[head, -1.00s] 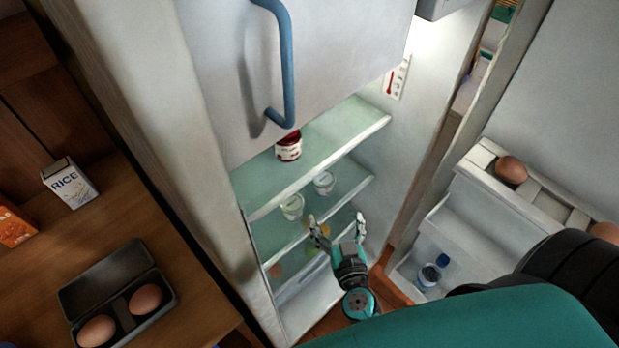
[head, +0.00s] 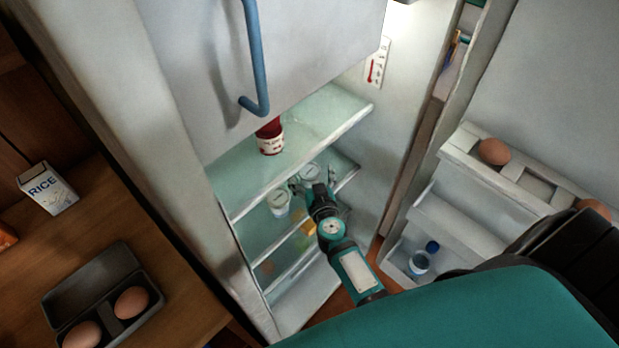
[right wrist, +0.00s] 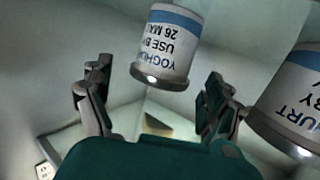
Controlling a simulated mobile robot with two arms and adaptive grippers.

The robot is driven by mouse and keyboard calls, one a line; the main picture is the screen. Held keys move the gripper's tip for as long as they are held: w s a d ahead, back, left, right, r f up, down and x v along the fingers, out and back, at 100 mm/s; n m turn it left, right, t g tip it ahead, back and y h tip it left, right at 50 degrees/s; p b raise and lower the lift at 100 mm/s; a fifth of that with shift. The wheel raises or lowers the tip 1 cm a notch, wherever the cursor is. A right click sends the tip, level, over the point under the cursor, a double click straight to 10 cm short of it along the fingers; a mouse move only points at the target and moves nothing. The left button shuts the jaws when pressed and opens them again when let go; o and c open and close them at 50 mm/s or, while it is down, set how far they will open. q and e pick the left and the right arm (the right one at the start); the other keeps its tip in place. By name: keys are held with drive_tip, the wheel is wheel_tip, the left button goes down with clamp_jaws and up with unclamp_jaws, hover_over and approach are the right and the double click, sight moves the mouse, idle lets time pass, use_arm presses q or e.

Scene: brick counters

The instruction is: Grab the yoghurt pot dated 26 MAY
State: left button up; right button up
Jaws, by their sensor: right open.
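Two white yoghurt pots stand on the middle fridge shelf (head: 348,176). The pot dated 26 MAY (right wrist: 165,45) appears upside down near the middle of the right wrist view, with a blue band. It seems to be the right-hand pot (head: 309,171) in the head view, partly hidden by my gripper. My right gripper (head: 313,184) is open in front of it, its fingers (right wrist: 158,85) to either side of the pot's line, holding nothing. The other pot (head: 279,203) is to the left; in the right wrist view it is at the right edge (right wrist: 296,95), its date cut off.
A red-and-white pot (head: 271,140) stands on the shelf above. The open fridge door (head: 455,212) at right holds eggs and a blue-capped bottle (head: 420,262). Left, a wooden counter bears a rice box (head: 47,188) and an egg tray (head: 85,285).

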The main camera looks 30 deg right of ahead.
drive_tip(key=shift+x, duration=0.8)
drive_tip(key=shift+c, duration=0.5)
drive_tip(key=c, duration=1.3)
drive_tip(key=shift+c, duration=0.2)
